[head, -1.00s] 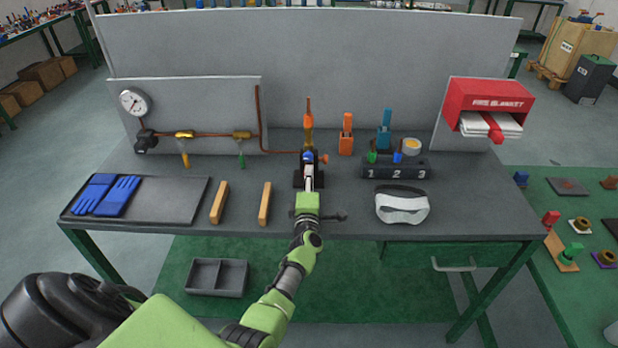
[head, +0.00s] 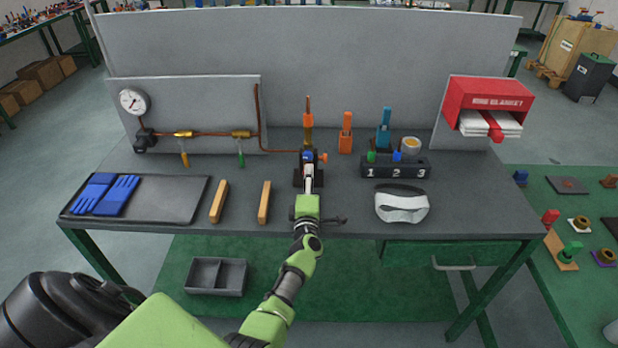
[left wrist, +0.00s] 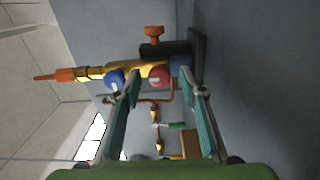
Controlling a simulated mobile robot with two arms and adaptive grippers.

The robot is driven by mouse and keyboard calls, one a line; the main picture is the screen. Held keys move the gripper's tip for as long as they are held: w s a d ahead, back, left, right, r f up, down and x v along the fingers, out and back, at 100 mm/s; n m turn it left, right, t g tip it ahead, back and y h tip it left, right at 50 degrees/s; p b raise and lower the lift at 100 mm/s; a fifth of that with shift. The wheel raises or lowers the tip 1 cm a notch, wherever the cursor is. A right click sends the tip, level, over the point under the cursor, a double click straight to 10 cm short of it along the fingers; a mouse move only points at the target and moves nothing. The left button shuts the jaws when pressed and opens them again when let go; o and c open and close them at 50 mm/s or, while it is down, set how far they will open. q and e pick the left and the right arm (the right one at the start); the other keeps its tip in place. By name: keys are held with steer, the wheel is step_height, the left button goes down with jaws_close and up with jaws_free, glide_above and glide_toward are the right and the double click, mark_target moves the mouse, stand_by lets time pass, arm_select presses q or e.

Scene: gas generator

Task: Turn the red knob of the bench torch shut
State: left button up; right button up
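The bench torch (head: 308,132) stands upright on the bench, with a brass body and an orange tip. In the left wrist view the torch (left wrist: 125,69) lies sideways. Its red knob (left wrist: 159,76) shows between the fingertips of my left gripper (left wrist: 158,82), beside a blue knob (left wrist: 115,79). The fingers are apart, with a gap on both sides of the red knob, and I see no contact with it. In the head view my left gripper (head: 309,175) is in front of the torch and hides the red knob. My right gripper is not in view.
An orange side knob (left wrist: 153,34) sticks out from the torch. A copper pipe (head: 258,120) runs to it from the gauge panel. Wooden blocks (head: 265,203) lie left of my arm. A numbered rack (head: 395,168) and white goggles (head: 402,205) are on the right.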

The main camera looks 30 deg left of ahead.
arm_select(q)
steer(key=shift+v, duration=3.1)
